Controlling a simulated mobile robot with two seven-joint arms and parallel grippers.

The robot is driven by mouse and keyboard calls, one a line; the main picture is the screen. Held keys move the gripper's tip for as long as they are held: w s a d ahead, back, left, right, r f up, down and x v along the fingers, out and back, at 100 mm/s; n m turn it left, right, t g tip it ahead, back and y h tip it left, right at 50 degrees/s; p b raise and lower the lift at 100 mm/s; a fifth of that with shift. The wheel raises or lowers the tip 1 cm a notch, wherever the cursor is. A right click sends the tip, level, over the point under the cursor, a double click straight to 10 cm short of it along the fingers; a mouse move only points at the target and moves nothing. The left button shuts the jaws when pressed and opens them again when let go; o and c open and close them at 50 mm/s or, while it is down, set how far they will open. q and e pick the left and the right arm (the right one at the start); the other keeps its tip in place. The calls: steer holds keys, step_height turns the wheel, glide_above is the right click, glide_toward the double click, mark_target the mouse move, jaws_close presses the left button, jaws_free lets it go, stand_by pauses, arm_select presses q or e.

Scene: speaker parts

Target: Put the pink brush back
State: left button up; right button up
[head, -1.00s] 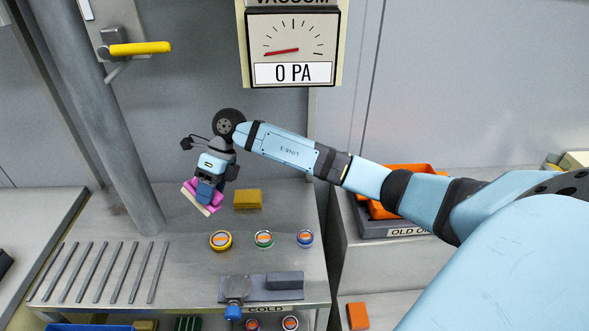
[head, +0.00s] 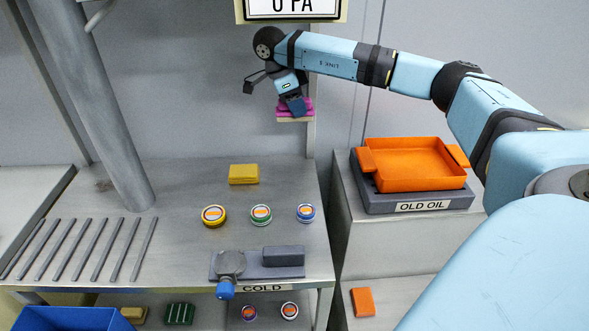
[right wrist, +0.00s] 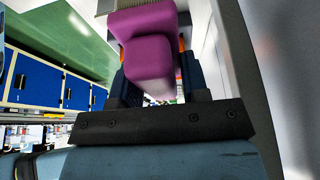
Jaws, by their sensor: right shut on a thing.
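The pink brush (head: 297,107) is held in the air above the back right part of the metal table, with its pale bristle side down. My right gripper (head: 295,104) is shut on it. In the right wrist view the brush's purple-pink body (right wrist: 143,45) sits between the two dark fingers, with part of the grey bristles (right wrist: 112,6) at the top edge. My left gripper is not in view.
On the metal table (head: 180,185) are a yellow sponge (head: 244,174), yellow (head: 213,216), green (head: 261,214) and blue (head: 306,213) round tins, and a grey block (head: 283,256). An orange tray (head: 415,165) sits on the OLD OIL stand at right. An orange block (head: 362,302) lies lower.

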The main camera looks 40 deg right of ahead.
steer(key=shift+f, duration=0.35)
step_height(320, 180, down, 14)
steer(key=b, duration=0.5)
steer(key=shift+f, duration=0.25)
step_height(320, 180, down, 4)
steer(key=shift+f, duration=0.1)
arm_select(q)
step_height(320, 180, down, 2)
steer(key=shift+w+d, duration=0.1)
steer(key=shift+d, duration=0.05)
arm_select(e)
steer(key=shift+f, duration=0.1)
steer(key=o, duration=1.1)
steer(key=shift+c, duration=0.2)
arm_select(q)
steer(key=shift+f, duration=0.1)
